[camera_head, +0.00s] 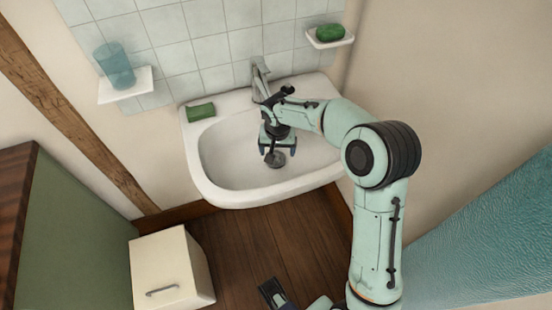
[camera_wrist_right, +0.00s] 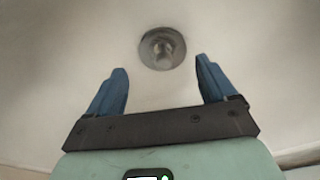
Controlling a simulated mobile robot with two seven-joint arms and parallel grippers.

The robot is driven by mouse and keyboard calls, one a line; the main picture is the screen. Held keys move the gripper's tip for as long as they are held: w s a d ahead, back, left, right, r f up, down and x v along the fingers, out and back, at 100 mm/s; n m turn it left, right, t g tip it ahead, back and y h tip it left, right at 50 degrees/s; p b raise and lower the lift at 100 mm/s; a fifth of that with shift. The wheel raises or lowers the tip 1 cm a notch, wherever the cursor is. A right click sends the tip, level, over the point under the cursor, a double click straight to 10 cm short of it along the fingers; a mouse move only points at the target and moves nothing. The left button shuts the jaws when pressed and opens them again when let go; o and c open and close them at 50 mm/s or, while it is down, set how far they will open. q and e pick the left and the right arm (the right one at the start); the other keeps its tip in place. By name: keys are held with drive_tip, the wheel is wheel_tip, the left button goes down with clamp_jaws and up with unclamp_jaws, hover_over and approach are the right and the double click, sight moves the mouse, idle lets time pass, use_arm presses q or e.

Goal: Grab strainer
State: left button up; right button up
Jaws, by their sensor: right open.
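The strainer (camera_head: 275,159) is a small round, dark metal piece at the bottom of the white sink (camera_head: 216,168). In the right wrist view the strainer (camera_wrist_right: 162,48) lies ahead of my fingertips, roughly midway between them. My right gripper (camera_head: 277,148) reaches down into the basin, its blue fingers apart and empty. In the wrist view the open right gripper (camera_wrist_right: 160,78) has a clear gap to the strainer in the picture; the exact height above it is hard to tell. Part of my left gripper (camera_head: 272,293) shows at the bottom edge, its fingers unclear.
The faucet (camera_head: 259,75) rises at the sink's back, close to my right wrist. A green soap bar (camera_head: 201,112) lies on the rim. Wall shelves hold a blue cup (camera_head: 115,66) and a green soap (camera_head: 330,33). A white cabinet (camera_head: 168,262) stands on the floor.

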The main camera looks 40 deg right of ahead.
sight(281, 155)
drive_tip(key=f, duration=0.2)
drive_tip(key=w+f, duration=0.1)
drive_tip(key=f, duration=0.1)
drive_tip(key=shift+d+f+b, duration=0.2)
drive_tip(key=shift+f+b, duration=0.15)
drive_tip(key=shift+f, duration=0.05)
drive_tip(key=c, duration=1.1)
drive_tip(key=shift+r, duration=0.1)
